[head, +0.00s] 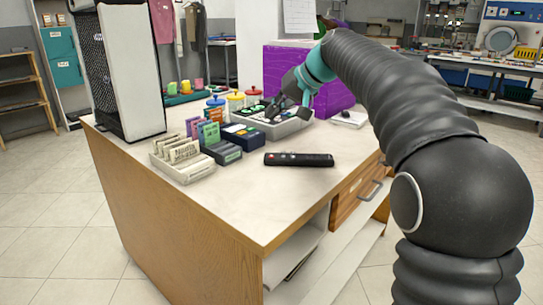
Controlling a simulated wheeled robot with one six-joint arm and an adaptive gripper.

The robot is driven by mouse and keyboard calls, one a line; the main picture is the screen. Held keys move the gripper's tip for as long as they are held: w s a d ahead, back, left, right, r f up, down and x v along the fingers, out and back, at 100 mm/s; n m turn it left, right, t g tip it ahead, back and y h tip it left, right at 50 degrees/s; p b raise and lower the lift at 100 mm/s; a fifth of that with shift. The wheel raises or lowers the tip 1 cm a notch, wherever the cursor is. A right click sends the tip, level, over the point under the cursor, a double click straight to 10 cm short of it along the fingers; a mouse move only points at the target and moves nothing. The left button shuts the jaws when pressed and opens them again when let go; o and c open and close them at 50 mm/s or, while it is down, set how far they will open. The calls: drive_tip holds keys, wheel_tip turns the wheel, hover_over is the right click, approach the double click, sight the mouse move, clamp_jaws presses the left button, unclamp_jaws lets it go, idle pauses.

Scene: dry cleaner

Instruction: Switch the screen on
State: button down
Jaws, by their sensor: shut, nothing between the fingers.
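A black remote control (298,159) with a red button at its left end lies flat on the counter top, near the front edge. My gripper (276,108) reaches over the counter from the right, behind the remote, at a grey tray (290,128). It is shut and holds nothing; I cannot tell whether it touches the tray or its contents. No lit screen shows clearly. A tall unit with a black mesh side and a pale panel (132,75) stands at the counter's left; I cannot tell whether it is the screen.
On the counter (225,205) are a card box (183,160), dark boxes with coloured cards (222,150), several lidded jars (235,100) and a purple box (345,85) behind my gripper. The counter front around the remote is clear. A drawer (357,193) is below.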

sight(274, 156)
drive_tip(key=shift+f, duration=0.15)
wheel_tip(274, 156, down, 8)
drive_tip(key=b, duration=0.7)
drive_tip(key=shift+f, duration=0.25)
drive_tip(key=shift+f, duration=0.2)
idle(1.0)
drive_tip(key=shift+f+b, duration=0.25)
drive_tip(key=shift+b, duration=0.05)
drive_tip(key=shift+f, duration=0.35)
idle(0.6)
idle(0.3)
drive_tip(key=shift+r+p, duration=0.5)
drive_tip(key=shift+r, duration=0.3)
drive_tip(key=shift+r, duration=0.1)
